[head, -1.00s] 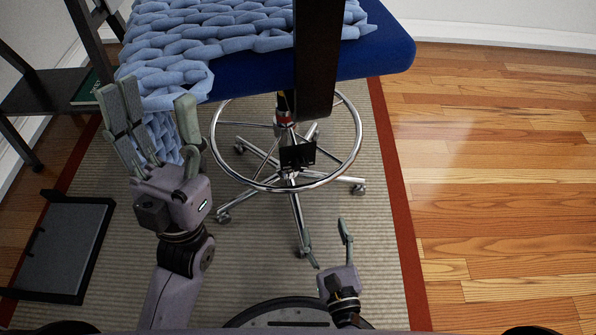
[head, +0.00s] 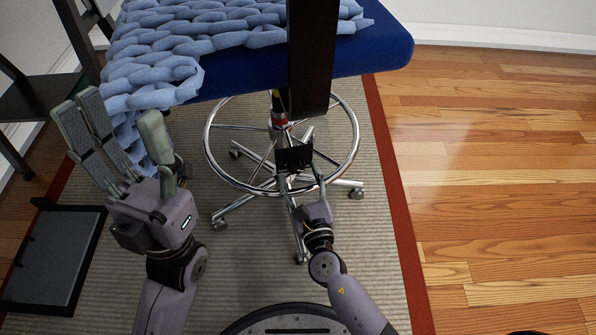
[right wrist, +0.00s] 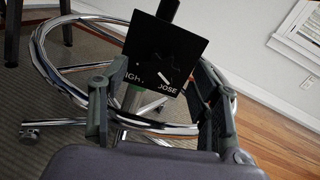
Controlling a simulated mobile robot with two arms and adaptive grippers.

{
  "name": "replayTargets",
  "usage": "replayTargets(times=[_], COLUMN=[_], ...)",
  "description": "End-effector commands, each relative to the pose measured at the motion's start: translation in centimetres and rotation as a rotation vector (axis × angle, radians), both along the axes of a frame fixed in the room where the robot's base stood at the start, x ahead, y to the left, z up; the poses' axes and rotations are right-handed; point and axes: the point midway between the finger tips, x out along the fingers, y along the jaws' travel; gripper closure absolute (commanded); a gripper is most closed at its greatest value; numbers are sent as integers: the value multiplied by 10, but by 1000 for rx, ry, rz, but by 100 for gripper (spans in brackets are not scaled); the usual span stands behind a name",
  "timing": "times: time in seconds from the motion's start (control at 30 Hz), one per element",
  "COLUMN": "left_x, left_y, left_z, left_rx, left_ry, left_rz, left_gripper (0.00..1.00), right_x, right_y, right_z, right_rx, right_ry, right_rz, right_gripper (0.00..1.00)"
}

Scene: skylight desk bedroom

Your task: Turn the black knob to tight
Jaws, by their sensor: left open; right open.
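A black square plate (head: 294,158) sits on the chair's post below the seat. In the right wrist view, the plate (right wrist: 160,45) carries white lettering, partly covered, reading like "TIGHT" on the left and "LOOSE" on the right. A white mark shows between the words. The black knob's outline cannot be told apart from the plate. My right gripper (head: 301,178) is open just in front of the plate; in the wrist view its fingers (right wrist: 160,82) stand to either side of the plate's lower part. My left gripper (head: 115,125) is open and empty, left of the chair.
The chair has a blue seat (head: 375,50) with a light-blue knitted blanket (head: 160,60), a chrome foot ring (head: 352,150) and a wheeled base. A dark upright bar (head: 313,60) stands before it. A dark tray-like object (head: 55,260) lies at left. Wood floor (head: 490,200) is clear at right.

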Motion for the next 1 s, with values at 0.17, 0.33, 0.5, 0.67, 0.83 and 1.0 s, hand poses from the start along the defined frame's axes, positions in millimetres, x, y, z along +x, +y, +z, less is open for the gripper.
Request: replayTargets(times=[0.17, 0.33, 0.5, 0.67, 0.83, 1.0], left_x=[0, 0, 0, 0, 0, 0], left_y=[0, 0, 0, 0, 0, 0], left_z=[-3, -4, -4, -4, -4, -4], left_rx=[0, 0, 0, 1, 1, 1], left_ry=[1, 1, 1, 2, 2, 2], left_rz=[0, 0, -1, 0, 0, 0], left_gripper=[44, 44, 44, 44, 44, 44], right_x=[17, 21, 21, 21, 21, 21], right_y=[4, 5, 5, 5, 5, 5], right_z=[-1, 0, 0, 0, 0, 0], right_rx=[1, 0, 0, 0, 0, 0], right_ry=[0, 1, 1, 1, 1, 1], right_rz=[-1, 0, 0, 0, 0, 0], right_gripper=[43, 43, 43, 53, 64, 76])
